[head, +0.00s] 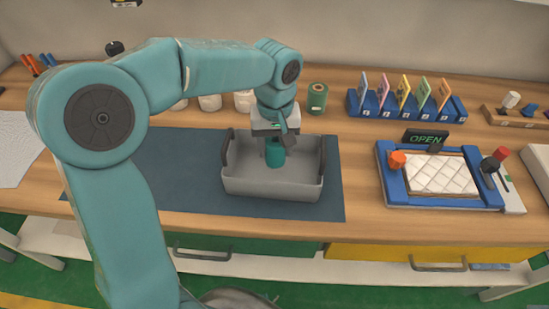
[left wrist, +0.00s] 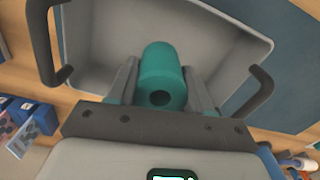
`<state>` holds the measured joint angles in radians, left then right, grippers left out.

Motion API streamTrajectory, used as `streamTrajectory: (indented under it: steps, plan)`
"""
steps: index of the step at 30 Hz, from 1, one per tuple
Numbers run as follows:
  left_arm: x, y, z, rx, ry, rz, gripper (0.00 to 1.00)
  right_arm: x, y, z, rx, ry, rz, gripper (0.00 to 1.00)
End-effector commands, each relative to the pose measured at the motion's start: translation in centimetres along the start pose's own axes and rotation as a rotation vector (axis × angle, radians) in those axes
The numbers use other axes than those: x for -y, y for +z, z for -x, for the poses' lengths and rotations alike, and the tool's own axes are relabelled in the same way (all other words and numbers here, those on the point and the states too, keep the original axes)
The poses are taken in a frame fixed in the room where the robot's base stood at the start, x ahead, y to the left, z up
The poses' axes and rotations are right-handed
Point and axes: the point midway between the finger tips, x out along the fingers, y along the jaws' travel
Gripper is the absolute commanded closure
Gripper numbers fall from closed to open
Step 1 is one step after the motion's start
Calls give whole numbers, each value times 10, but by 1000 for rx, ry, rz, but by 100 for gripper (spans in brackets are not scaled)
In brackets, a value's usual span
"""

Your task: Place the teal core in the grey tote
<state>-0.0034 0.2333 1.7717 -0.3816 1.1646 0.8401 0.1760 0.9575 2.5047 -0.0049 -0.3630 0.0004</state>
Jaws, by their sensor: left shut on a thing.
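The teal core (head: 275,153) is a short cylinder with a hole in its end. My left gripper (head: 275,142) is shut on it and holds it upright over the inside of the grey tote (head: 270,187). In the left wrist view, the core (left wrist: 161,75) sits between the two fingers of the left gripper (left wrist: 160,88), with the tote's pale inside (left wrist: 215,45) behind it. The tote has dark handles at both ends and stands on a dark blue mat. I cannot tell whether the core touches the tote's floor. My right gripper is not in view.
The dark mat (head: 180,170) is clear around the tote. A green spool (head: 317,97) and white rolls (head: 210,102) stand behind. A blue rack with coloured cards (head: 405,105) is at the back right. A blue-framed fixture (head: 440,178) with an OPEN sign (head: 425,139) is at the right.

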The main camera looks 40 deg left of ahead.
Motion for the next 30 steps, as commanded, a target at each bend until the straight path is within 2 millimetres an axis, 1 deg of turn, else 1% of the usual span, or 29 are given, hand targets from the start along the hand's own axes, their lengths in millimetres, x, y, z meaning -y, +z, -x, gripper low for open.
streamTrajectory:
  steps: [6,8,10,17,21,22,23,24,30]
  plan:
    - [2,0,-34,3,-3,1,80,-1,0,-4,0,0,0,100]
    - [2,0,-40,2,-2,1,80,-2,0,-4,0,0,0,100]
    - [2,0,-43,1,-1,1,80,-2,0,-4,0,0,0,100]
    - [2,0,-43,0,0,1,80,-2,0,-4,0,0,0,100]
    - [2,0,-48,1,0,1,80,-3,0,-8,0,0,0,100]
    - [2,0,-47,1,0,1,40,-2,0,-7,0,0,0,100]
    - [2,0,-46,1,0,1,30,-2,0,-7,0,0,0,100]
    - [2,0,-46,1,-1,1,24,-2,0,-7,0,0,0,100]
    - [2,0,-46,1,-1,1,24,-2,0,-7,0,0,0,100]
